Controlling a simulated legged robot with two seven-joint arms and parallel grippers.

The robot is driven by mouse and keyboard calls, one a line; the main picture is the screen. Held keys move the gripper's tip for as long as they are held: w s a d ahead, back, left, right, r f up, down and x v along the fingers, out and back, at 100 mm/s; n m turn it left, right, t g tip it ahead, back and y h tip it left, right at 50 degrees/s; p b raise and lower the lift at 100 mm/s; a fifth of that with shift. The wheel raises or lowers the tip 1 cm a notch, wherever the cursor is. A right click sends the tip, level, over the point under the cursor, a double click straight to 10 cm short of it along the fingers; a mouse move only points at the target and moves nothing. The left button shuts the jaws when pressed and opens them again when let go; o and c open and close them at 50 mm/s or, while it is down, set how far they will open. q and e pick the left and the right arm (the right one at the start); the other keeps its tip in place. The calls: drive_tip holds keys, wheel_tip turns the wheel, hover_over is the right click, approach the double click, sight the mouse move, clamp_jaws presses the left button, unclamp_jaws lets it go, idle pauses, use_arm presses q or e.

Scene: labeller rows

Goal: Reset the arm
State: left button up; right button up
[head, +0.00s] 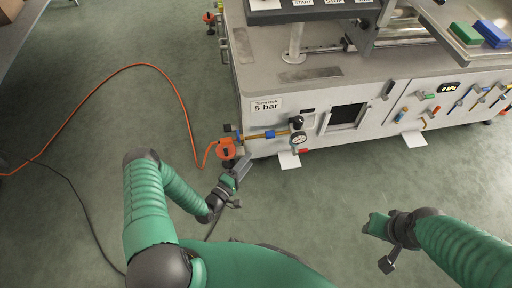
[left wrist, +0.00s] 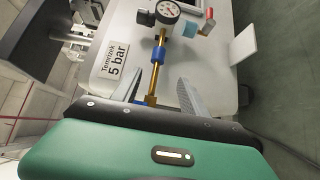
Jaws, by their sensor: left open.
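My left arm is green with dark joints and reaches forward from the lower left in the head view. Its gripper (head: 238,172) is open beside the front left corner of the labelling machine (head: 350,85), near an orange fitting (head: 226,149). In the left wrist view the two grey fingers of the left gripper (left wrist: 158,92) stand apart, with a brass pipe with a blue collar (left wrist: 156,72) showing between them. I cannot tell whether a finger touches the pipe. My right gripper (head: 388,262) hangs at the lower right over the floor, away from the machine; its jaws are unclear.
A pressure gauge (head: 299,139) and a "5 bar" label (head: 266,106) are on the machine's front. An orange hose (head: 178,90) and a black cable (head: 82,205) cross the green floor. Open floor (head: 330,205) lies between my arms.

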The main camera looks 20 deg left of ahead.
use_arm(q)
drive_tip(key=shift+s+a, duration=0.15)
drive_tip(key=shift+s, duration=0.45)
